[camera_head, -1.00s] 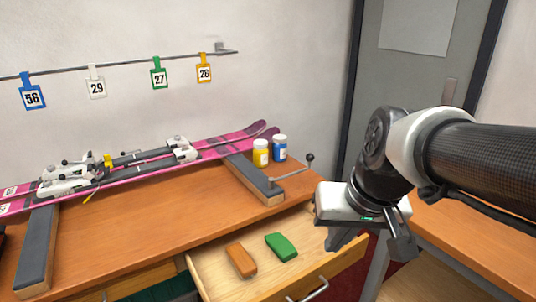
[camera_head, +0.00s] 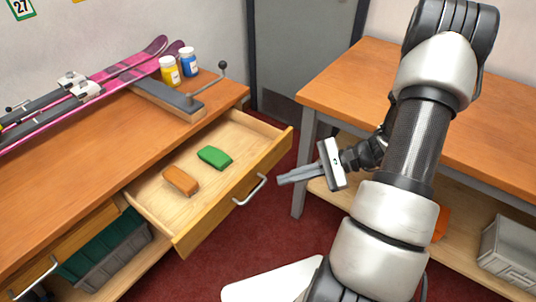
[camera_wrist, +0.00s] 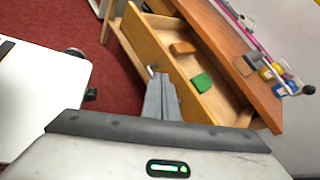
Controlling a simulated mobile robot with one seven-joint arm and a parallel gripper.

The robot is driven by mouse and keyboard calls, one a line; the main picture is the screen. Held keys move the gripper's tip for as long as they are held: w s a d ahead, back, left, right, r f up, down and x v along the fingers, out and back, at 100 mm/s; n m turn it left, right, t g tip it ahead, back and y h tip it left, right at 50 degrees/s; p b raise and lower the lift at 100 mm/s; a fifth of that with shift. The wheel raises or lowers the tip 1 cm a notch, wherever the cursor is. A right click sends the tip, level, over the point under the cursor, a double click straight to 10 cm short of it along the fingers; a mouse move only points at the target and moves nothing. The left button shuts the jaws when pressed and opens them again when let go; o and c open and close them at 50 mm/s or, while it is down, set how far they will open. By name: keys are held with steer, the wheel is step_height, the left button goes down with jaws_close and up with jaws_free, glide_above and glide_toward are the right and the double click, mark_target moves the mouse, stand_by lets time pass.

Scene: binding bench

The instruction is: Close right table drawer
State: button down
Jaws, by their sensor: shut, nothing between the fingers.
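The right table drawer (camera_head: 230,205) is pulled well out of the wooden bench (camera_head: 65,185). Its metal handle (camera_head: 250,190) is on the front panel. An orange block (camera_head: 180,181) and a green block (camera_head: 214,157) lie inside. My gripper (camera_head: 281,181) is shut and empty, just right of the drawer front, its fingers pointing toward the panel near the handle. In the wrist view the drawer (camera_wrist: 160,45) is open ahead, and the fingertips (camera_wrist: 158,78) overlap the handle's lower end; I cannot tell whether they touch.
A second table (camera_head: 330,85) stands at the right, with a grey bin (camera_head: 510,250) on its lower shelf. Red carpet (camera_head: 275,235) lies clear between. Skis (camera_head: 110,75), a yellow jar (camera_head: 170,72) and a blue jar (camera_head: 189,65) are on the bench.

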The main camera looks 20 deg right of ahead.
mark_target(217, 145)
steer(key=d+f+m+t+h, duration=0.2)
steer(key=d+f+m+t, duration=0.6)
steer(key=f+m+t, duration=0.3)
steer(key=shift+m, duration=0.7)
steer(key=x, duration=1.4)
steer(key=shift+w+r+b, duration=0.1)
steer(key=shift+b, duration=0.25)
steer(key=shift+a, duration=0.1)
steer(key=b+x, duration=0.1)
steer(key=x, duration=0.7)
steer(key=b+x, duration=0.2)
steer(key=x, duration=0.7)
steer(key=b+x, duration=0.1)
steer(key=x, duration=0.7)
steer(key=shift+w+a+f+b, duration=0.3)
steer(key=shift+a+f, duration=0.05)
steer(key=shift+w+a, duration=0.4)
steer(key=shift+w, duration=0.15)
steer(key=shift+w+r, duration=0.15)
steer(key=shift+r, duration=0.1)
